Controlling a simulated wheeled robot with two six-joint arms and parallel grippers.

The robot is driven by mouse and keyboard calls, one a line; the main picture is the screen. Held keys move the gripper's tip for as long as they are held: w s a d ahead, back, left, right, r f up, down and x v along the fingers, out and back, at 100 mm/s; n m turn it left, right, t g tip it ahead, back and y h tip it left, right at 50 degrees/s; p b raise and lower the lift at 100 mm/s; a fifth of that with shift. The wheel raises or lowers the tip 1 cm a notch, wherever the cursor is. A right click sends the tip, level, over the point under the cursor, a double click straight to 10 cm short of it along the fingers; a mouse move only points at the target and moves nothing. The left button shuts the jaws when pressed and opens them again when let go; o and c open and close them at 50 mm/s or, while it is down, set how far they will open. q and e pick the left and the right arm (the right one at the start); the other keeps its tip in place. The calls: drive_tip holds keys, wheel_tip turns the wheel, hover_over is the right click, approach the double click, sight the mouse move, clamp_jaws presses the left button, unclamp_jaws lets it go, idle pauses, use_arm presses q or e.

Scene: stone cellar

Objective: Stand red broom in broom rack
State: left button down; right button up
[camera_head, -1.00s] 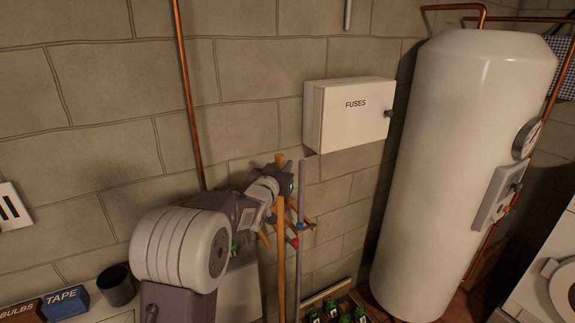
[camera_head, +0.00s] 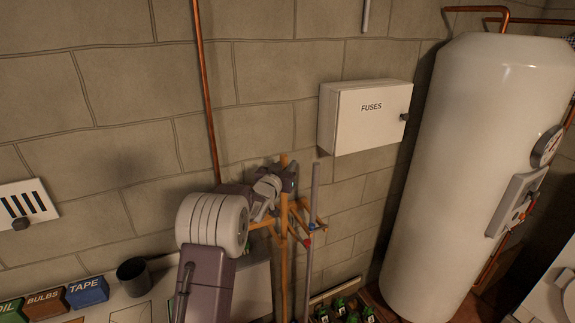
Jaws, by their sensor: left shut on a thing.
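My left gripper (camera_head: 288,180) is shut on an upright wooden handle (camera_head: 284,270), which I take to be the red broom's. The handle runs down out of the picture, and no broom head shows. The broom rack (camera_head: 302,217) appears as wooden pegs, some with small coloured tips, on the wall just behind and beside the handle. My arm and the handle partly hide it. I cannot tell whether the handle sits between pegs or in front of them. My right gripper is not in view.
A grey pole (camera_head: 312,200) stands upright just right of the wooden handle. A white fuse box (camera_head: 366,118) hangs above right, beside a large white tank (camera_head: 462,170). A crate of green bottles (camera_head: 345,305) lies below. A dark cup (camera_head: 134,277) and labelled boxes (camera_head: 87,292) stand at lower left.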

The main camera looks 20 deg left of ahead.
use_arm(q)
drive_tip(key=shift+f+b, duration=2.2)
drive_tip(key=shift+f, duration=0.35)
drive_tip(key=c, duration=1.1)
unclamp_jaws()
drive_tip(key=shift+c, duration=0.2)
drive_tip(key=s+b, duration=0.2)
drive_tip(key=s, duration=0.7)
drive_tip(key=shift+d+r, duration=0.2)
drive_tip(key=shift+d, duration=0.2)
drive_tip(key=shift+s, duration=0.1)
